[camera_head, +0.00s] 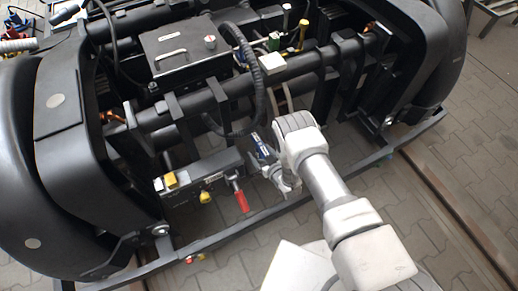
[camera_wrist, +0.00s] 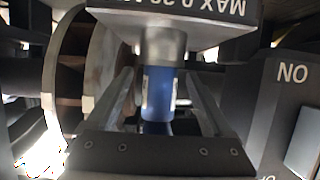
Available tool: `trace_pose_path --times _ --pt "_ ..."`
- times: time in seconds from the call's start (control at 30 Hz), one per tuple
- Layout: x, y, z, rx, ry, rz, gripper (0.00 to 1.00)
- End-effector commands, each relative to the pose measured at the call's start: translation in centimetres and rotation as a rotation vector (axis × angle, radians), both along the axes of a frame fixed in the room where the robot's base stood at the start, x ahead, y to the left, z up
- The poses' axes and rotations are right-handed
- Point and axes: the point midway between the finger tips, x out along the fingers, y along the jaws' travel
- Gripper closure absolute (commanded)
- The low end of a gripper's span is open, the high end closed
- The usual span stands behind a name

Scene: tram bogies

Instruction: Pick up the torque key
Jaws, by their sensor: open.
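A blue cylindrical handle with a pale label and a grey metal collar, which looks like the torque key (camera_wrist: 158,97), is in the middle of the wrist view. Its top end meets the underside of a grey block marked "MAX 0.20". My gripper (camera_wrist: 160,75) is open, with one finger on each side of the blue handle and visible gaps to it. In the head view a small blue part (camera_head: 262,148) shows just left of my wrist, beside my gripper (camera_head: 272,170).
A dark box marked "ON" (camera_wrist: 288,110) stands close on the right in the wrist view, and a round metal disc (camera_wrist: 104,65) on the left. The head view shows the black bogie frame (camera_head: 330,60), a red handle (camera_head: 240,197) and a yellow knob (camera_head: 170,180).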

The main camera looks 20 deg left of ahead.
Motion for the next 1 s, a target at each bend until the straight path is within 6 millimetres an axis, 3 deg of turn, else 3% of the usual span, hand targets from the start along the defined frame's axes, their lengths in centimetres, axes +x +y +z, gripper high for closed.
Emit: trace_pose_path --times 0.13,0.6,1.0 --pt "0.0 0.0 0.0 0.0 0.0 0.0 0.15" --pt "0.03 0.02 0.03 0.001 -0.001 0.0 1.0" --pt "0.11 0.09 0.16 0.003 -0.002 0.0 1.0"
